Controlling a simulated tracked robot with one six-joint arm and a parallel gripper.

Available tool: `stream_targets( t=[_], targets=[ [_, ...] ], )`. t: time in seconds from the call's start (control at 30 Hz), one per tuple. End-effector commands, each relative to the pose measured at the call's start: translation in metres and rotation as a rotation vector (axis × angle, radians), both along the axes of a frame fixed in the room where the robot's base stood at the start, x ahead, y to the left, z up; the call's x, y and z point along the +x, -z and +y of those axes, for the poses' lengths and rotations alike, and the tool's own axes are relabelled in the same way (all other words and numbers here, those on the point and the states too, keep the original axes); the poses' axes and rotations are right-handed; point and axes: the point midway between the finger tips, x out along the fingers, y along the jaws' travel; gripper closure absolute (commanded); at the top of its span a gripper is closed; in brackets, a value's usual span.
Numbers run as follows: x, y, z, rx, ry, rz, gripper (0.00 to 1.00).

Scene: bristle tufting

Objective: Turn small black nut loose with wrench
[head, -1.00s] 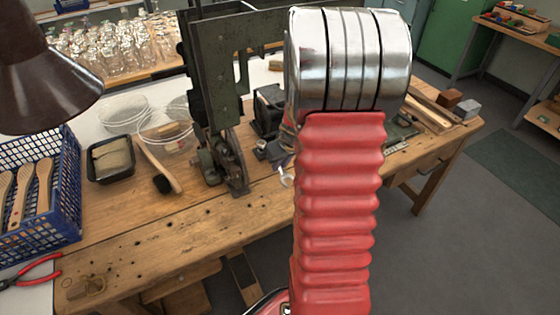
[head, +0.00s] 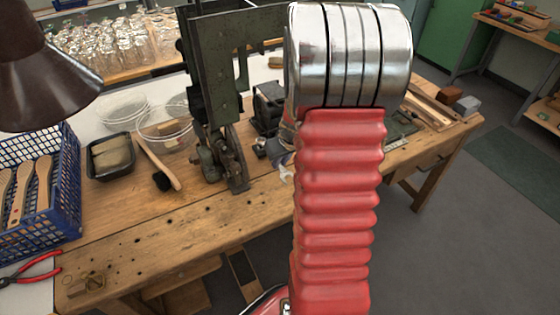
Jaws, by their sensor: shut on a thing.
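My arm, with red bellows and a silver joint, fills the middle of the head view and hides my gripper. A small shiny metal piece (head: 286,174) shows just left of the arm, above the bench. It may be an end of the wrench, but most of it is hidden. The dark green-grey machine (head: 216,75) stands on the bench left of the arm, with its lower mechanism (head: 222,160) near the bench top. I cannot make out the small black nut. Whether the metal piece touches anything cannot be told.
The wooden workbench (head: 130,236) carries a black tray (head: 110,157), a brush (head: 160,172), clear bowls (head: 166,128) and a blue crate (head: 66,190) with wooden handles. Red pliers (head: 35,268) lie front left. A brown lamp shade (head: 42,70) hangs upper left. The front left bench top is largely clear.

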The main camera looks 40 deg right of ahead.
Motion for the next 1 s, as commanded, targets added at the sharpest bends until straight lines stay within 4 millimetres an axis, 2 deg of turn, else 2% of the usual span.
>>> stream_targets(
  t=[1.0],
  targets=[
    [0.0006,0.0056,0.0004,-0.001,-0.001,-0.001,1.0]
  ],
)
